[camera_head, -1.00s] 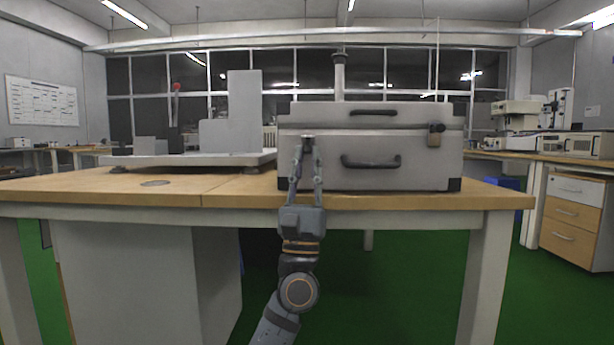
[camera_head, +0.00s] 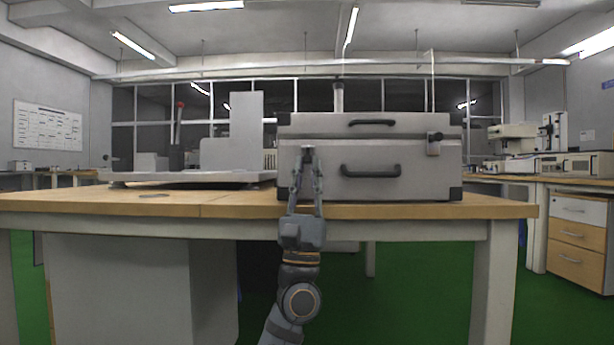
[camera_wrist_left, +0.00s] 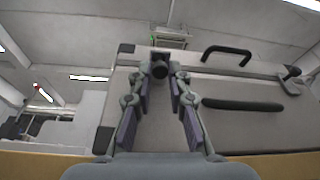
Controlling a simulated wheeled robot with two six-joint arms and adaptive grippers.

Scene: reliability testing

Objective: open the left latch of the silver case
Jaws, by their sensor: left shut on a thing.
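The silver case (camera_head: 365,160) stands shut on the wooden table, its front facing me, with dark handles on the lid and body. Its left latch (camera_head: 308,151) is at the lid seam, partly hidden by my left gripper (camera_head: 308,158). In the left wrist view, the latch (camera_wrist_left: 160,68) shows as a dark knob between the fingertips of my left gripper (camera_wrist_left: 160,80), which is shut on it. I cannot tell whether the latch has lifted. The right latch (camera_head: 433,144) sits at the seam on the right. My right gripper is out of view.
A grey fixture (camera_head: 235,150) with a flat base and a red-tipped lever (camera_head: 178,120) stands left of the case. The wooden table (camera_head: 235,203) has a free strip along its front edge. Instruments stand on a bench (camera_head: 550,178) at the right.

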